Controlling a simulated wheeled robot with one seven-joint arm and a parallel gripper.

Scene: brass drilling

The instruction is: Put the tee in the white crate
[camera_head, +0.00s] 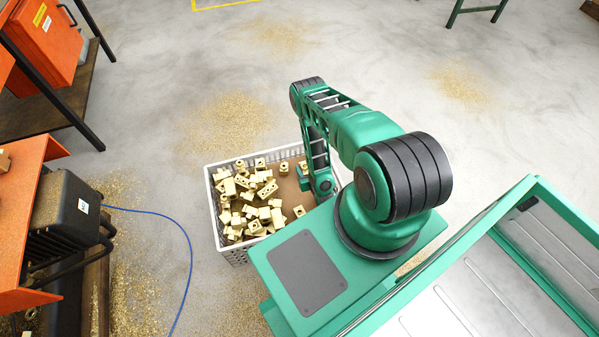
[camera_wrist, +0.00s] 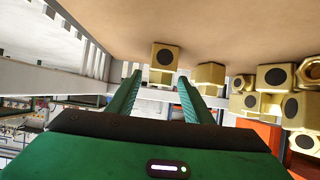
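The white crate (camera_head: 216,217) stands on the floor, with many small brass pieces (camera_head: 262,189) heaped in its left part. My arm reaches down over its right side, and in the head view my gripper is hidden behind the arm. In the wrist view my gripper (camera_wrist: 159,77) is open, its two green fingers apart. A brass block with a dark round hole (camera_wrist: 163,57) sits just beyond and between the fingertips, on the tan crate bottom (camera_wrist: 215,25). I cannot tell whether this block is the tee. The crate's slatted white wall (camera_wrist: 62,45) also shows.
More brass blocks (camera_wrist: 270,80) lie right of the fingers in the wrist view. A single brass piece (camera_head: 299,211) lies apart from the heap, on the crate's barer right side. A blue cable (camera_head: 188,250) runs along the floor left of the crate. An orange machine (camera_head: 25,210) stands far left.

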